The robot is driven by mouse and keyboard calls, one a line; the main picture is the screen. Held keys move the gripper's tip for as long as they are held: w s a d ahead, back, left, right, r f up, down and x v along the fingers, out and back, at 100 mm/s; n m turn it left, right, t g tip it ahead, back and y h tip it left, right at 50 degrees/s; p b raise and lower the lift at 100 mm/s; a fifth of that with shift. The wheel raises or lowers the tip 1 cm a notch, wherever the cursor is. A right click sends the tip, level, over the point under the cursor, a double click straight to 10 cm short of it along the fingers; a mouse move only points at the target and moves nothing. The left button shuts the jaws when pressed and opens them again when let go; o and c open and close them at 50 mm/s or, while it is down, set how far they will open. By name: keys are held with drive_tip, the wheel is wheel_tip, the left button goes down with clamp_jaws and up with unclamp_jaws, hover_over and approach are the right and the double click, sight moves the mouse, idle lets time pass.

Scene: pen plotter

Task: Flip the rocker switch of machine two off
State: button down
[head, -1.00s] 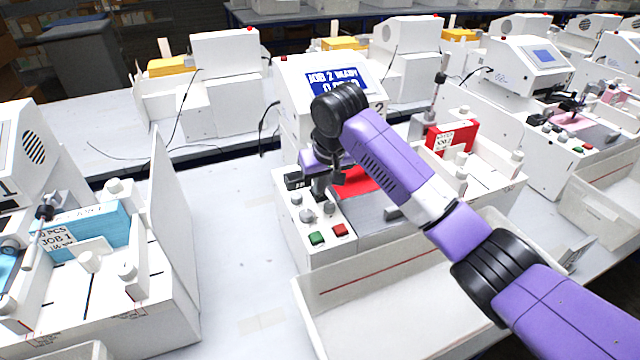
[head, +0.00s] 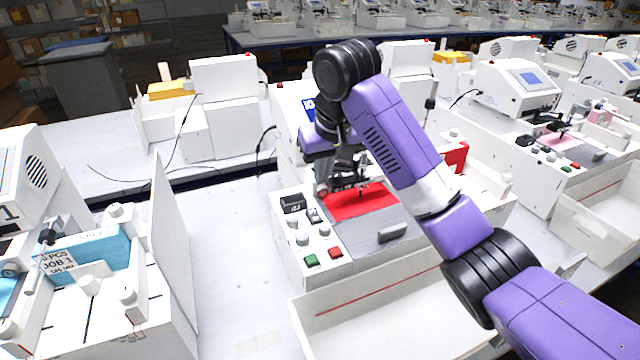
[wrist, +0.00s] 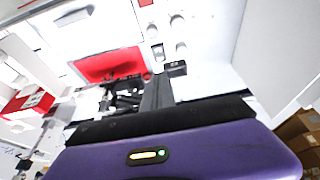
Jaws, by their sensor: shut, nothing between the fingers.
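Machine two (head: 290,150) stands in the middle of the head view, with a red sheet (head: 360,201) on its bed. Its control panel shows a small black-and-white rocker switch (head: 314,215), which is also visible in the wrist view (wrist: 158,52). I cannot tell which way the rocker is tipped. My gripper (head: 348,180) is shut and empty, above the back of the bed and apart from the panel in the head view. In the wrist view its dark fingers (wrist: 157,90) point towards the panel. My arm covers most of the machine's screen (head: 308,108).
Beside the rocker are a black block (head: 292,203), pale knobs, a green button (head: 311,260) and a red button (head: 335,253). An open white tray (head: 390,300) lies in front. Machine one (head: 110,290) stands at left, with bare table between.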

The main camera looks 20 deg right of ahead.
sight(312, 211)
drive_tip(key=shift+r, duration=0.15)
drive_tip(key=shift+w+r+n+g+b, duration=0.1)
drive_tip(key=shift+w+n+g+b, duration=0.4)
drive_tip(key=shift+n, duration=2.5)
drive_tip(key=shift+w+r+n+g+b, duration=0.2)
drive_tip(key=shift+w+n, duration=0.55)
drive_tip(key=shift+n, duration=2.25)
drive_tip(key=shift+w+r+n+g+b, duration=0.15)
drive_tip(key=shift+w+n+g, duration=0.35)
drive_tip(key=shift+n, duration=2.5)
drive_tip(key=shift+w+f, duration=0.1)
drive_tip(key=f, duration=0.4)
drive_tip(key=w+f+p, duration=0.1)
drive_tip(key=f, duration=0.4)
drive_tip(key=w+f, duration=0.1)
drive_tip(key=f, duration=0.3)
drive_tip(key=shift+w+f, duration=0.1)
drive_tip(key=shift+f, duration=0.3)
